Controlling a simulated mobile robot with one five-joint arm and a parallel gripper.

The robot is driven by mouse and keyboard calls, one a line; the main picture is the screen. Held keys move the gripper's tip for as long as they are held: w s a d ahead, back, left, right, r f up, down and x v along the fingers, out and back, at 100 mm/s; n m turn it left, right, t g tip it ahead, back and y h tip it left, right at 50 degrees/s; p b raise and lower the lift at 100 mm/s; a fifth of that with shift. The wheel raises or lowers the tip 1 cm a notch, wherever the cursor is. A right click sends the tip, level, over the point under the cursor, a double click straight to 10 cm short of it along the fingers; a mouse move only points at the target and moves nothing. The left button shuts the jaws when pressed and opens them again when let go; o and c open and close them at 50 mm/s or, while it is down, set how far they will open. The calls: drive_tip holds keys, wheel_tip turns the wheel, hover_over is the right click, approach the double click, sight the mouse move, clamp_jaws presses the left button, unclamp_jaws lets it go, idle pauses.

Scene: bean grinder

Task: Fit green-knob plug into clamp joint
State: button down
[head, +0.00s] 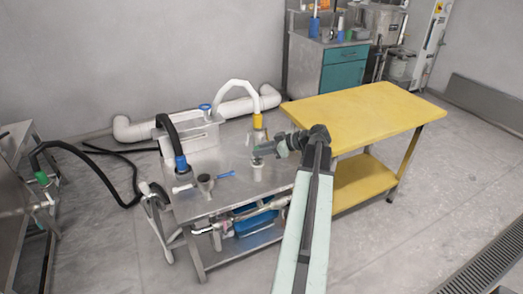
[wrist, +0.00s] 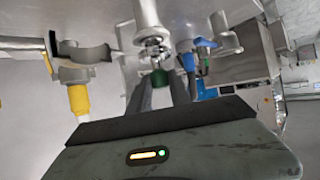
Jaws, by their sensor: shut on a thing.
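My gripper (head: 260,151) reaches over the right part of the metal table in the head view. In the wrist view its two dark fingers (wrist: 160,92) are shut on a green knob (wrist: 160,78), which shows just past the fingertips. A shiny metal fitting (wrist: 154,43), which looks like the clamp joint, lies just beyond the knob, below a grey pipe end (wrist: 147,12). In the head view a pale upright stub (head: 257,174) stands under the gripper. The plug's body is mostly hidden, and I cannot tell whether it touches the fitting.
A yellow-collared spout (head: 257,122) stands close behind my gripper. A blue-collared black hose (head: 181,163) and a dark cup (head: 205,183) are on the metal table (head: 235,203). A yellow table (head: 365,112) adjoins at right. Floor at right is clear.

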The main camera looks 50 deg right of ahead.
drive_tip(key=shift+f+b, duration=0.8)
idle(0.5)
drive_tip(key=c, duration=1.1)
unclamp_jaws()
drive_tip(key=p+v, duration=0.3)
drive_tip(key=v, duration=0.5)
drive_tip(key=shift+p, duration=0.35)
